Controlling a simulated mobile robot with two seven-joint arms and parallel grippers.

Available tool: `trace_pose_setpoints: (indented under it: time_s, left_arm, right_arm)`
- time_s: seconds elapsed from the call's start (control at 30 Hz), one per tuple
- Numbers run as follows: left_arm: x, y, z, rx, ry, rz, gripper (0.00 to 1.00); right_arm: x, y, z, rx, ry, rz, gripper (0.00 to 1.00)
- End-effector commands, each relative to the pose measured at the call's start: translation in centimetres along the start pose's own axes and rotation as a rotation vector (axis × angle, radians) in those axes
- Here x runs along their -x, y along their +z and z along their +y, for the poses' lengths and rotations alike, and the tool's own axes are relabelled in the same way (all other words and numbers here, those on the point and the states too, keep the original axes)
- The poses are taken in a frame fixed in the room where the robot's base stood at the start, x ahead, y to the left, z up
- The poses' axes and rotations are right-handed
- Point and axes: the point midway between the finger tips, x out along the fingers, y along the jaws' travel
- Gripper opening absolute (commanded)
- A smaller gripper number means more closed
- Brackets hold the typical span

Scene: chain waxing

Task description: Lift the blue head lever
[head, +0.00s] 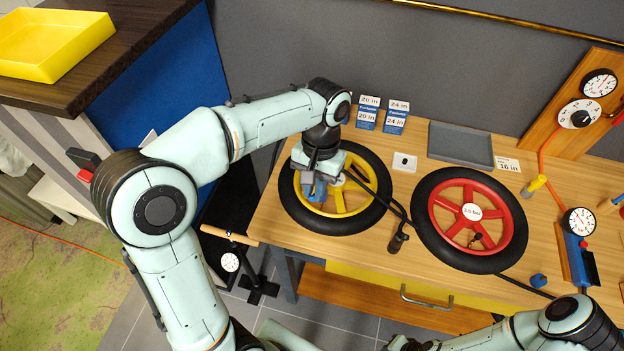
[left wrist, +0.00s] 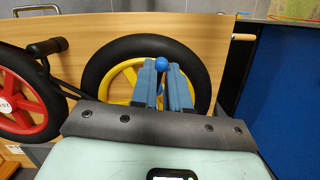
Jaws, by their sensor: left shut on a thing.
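My left gripper (head: 318,190) points down over the yellow-rimmed wheel (head: 345,207), which lies flat on the workbench. In the left wrist view its two blue fingers (left wrist: 162,88) are close together on either side of a small blue ball-ended lever (left wrist: 161,64), and they are shut on it. The ball shows at the fingertips; the rest of the lever and the head under it are hidden by the fingers. In the head view the gripper hides the lever. My right forearm shows at the bottom right, but its gripper is out of view.
A red-rimmed wheel (head: 490,208) lies to the right. A black hose (head: 380,196) runs between the wheels near a dark upright grip (head: 397,243). A floor pump (head: 230,262) stands left of the bench. A grey tray (head: 461,146) and a gauge board (head: 582,105) are behind.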

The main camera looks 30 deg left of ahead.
Motion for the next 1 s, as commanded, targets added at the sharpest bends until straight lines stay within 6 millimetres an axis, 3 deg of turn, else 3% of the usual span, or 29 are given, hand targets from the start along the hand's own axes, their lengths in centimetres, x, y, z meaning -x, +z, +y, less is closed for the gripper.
trace_pose_setpoints:
  time_s: [0.1,0.5,1.0]
  left_arm:
    - [0.6,-0.8,0.0,0.002,0.001,-0.104,0.00]
    - [1.0,-1.9,0.0,0.003,0.000,-0.386,0.00]
    - [1.3,-2.3,-0.1,0.001,0.000,-0.485,0.00]
  right_arm:
    - [1.0,-1.2,-0.8,0.005,-0.005,0.014,0.00]
    - [1.0,-1.1,-0.8,0.004,-0.004,0.012,0.00]
    - [1.1,-1.1,-0.8,0.005,-0.005,0.013,0.00]
